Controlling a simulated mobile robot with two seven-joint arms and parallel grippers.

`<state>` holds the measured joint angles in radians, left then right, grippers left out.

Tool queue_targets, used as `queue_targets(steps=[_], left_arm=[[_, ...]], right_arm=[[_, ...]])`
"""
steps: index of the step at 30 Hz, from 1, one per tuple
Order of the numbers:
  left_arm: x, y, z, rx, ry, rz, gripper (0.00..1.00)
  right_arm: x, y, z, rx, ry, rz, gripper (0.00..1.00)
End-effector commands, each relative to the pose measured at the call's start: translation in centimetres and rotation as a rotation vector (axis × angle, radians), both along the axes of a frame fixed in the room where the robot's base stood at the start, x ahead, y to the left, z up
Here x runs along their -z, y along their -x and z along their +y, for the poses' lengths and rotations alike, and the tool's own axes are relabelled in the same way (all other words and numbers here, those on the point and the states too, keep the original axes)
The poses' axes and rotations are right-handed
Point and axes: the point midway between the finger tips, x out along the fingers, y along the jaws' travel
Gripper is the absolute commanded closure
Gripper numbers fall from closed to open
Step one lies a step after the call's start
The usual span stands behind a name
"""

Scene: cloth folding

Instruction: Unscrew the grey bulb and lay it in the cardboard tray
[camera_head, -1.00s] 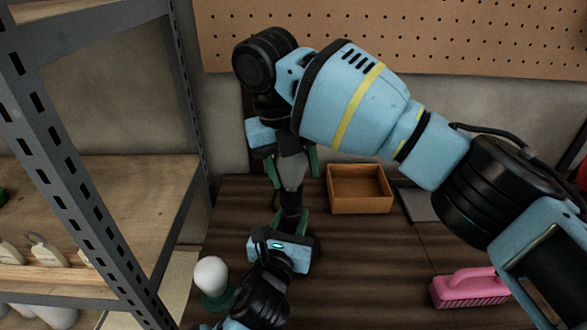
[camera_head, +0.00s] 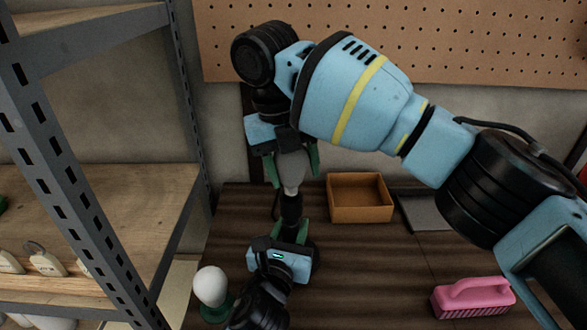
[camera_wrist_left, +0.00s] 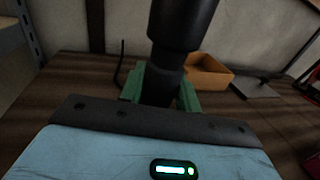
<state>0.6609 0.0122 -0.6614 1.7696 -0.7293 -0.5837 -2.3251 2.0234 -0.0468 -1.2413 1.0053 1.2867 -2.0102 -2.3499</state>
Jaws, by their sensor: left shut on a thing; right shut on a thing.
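The grey bulb (camera_head: 291,168) is upright between the green fingers of my right gripper (camera_head: 292,165), which is shut on it from above. Its pale neck points down at the top of the black lamp socket (camera_head: 291,208); I cannot tell whether they still touch. My left gripper (camera_head: 290,232) is shut on the lamp's black stem below the socket. In the left wrist view the socket (camera_wrist_left: 182,25) rises between the left gripper's green fingers (camera_wrist_left: 161,88). The cardboard tray (camera_head: 362,214) stands empty on the table, right of the lamp. It also shows in the left wrist view (camera_wrist_left: 212,84).
A white bulb (camera_head: 211,286) on a green base stands at the lower left. A pink brush (camera_head: 473,298) lies at the right. A flat grey item (camera_head: 420,211) lies beside the tray. A metal shelf (camera_head: 75,195) stands left, a pegboard (camera_head: 450,40) behind. The table before the tray is clear.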

Motion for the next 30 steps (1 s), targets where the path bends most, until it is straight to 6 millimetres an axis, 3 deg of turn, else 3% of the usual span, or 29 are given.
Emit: queue_targets(steps=[8,17,18,23,30], left_arm=[[0.3,0.1,0.0,0.001,-0.001,0.005,1.0],[0.3,0.1,0.0,0.001,-0.001,0.005,1.0],[0.3,0.1,0.0,0.001,-0.001,0.005,0.64],[0.2,0.0,0.0,0.0,-0.001,0.004,0.43],[0.1,0.0,0.0,0.0,0.0,0.001,0.42]], right_arm=[[-3.2,0.0,0.0,0.0,0.001,-0.002,0.74],[-3.5,0.0,0.0,0.0,-0.001,0.0,0.74],[-3.5,0.0,0.0,0.0,-0.001,0.0,0.74],[-3.5,0.0,0.0,0.0,-0.001,-0.001,0.74],[-3.5,0.0,0.0,0.0,-0.001,-0.001,0.74]])
